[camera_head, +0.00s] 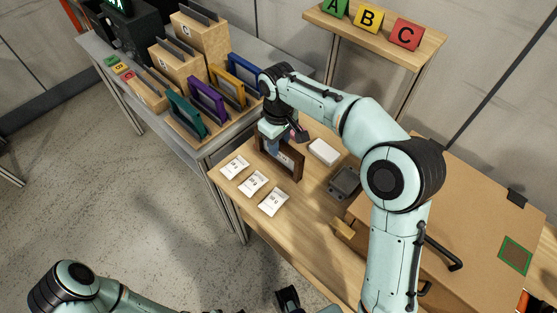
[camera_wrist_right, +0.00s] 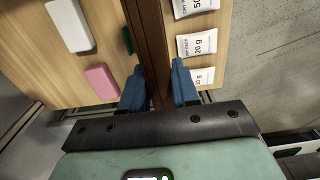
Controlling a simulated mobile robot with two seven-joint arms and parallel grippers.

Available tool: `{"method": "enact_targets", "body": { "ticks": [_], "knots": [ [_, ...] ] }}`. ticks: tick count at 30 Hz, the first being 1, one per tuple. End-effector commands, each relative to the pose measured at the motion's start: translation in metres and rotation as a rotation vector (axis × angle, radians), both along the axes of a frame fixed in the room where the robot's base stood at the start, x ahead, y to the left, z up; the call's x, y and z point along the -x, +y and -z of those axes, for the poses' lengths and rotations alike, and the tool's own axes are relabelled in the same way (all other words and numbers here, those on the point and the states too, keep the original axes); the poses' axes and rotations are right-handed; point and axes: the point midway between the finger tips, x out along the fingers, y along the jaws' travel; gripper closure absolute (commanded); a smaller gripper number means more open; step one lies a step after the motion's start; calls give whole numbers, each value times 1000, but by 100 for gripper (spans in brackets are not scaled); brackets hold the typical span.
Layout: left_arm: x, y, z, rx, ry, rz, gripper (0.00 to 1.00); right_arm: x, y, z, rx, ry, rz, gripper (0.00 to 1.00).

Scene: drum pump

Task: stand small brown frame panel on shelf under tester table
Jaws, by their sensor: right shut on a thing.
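The small brown frame panel (camera_head: 297,170) stands upright on the wooden table, or just above it; I cannot tell which. In the right wrist view the panel (camera_wrist_right: 151,45) shows edge-on between two blue fingertips. My right gripper (camera_head: 272,146) is shut on it from above, with one finger on each side (camera_wrist_right: 158,88). The tester table (camera_head: 101,52) is the grey bench at upper left, bearing a black device with a green display. The shelf under it is not clearly visible. My left arm shows at the bottom left; a dark part at the bottom edge may be my left gripper (camera_head: 288,298).
White packets (camera_head: 253,184) lie beside the panel. A white block (camera_head: 324,152) and dark tray (camera_head: 344,183) lie to its right. Green, purple, yellow and blue frames (camera_head: 207,101) stand on the bench. A large brown box (camera_head: 470,200) is at right. The left floor is clear.

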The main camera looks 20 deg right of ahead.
Motion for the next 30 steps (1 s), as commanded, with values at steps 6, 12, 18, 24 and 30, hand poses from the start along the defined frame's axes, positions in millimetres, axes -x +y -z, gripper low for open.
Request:
{"method": "enact_targets", "body": {
  "ticks": [6,12,18,24,30],
  "knots": [
    [1,0,5,0,1,0,100,0,0,29,0,-1,2,100],
    [2,0,8,0,2,1,100,0,0,46,-1,1,1,100],
    [3,0,11,0,3,0,100,0,0,74,0,-1,0,100],
    [3,0,11,0,3,0,100,0,0,74,0,-3,1,100],
    [3,0,12,0,3,0,100,0,0,77,0,-1,0,64]
  ]
}}
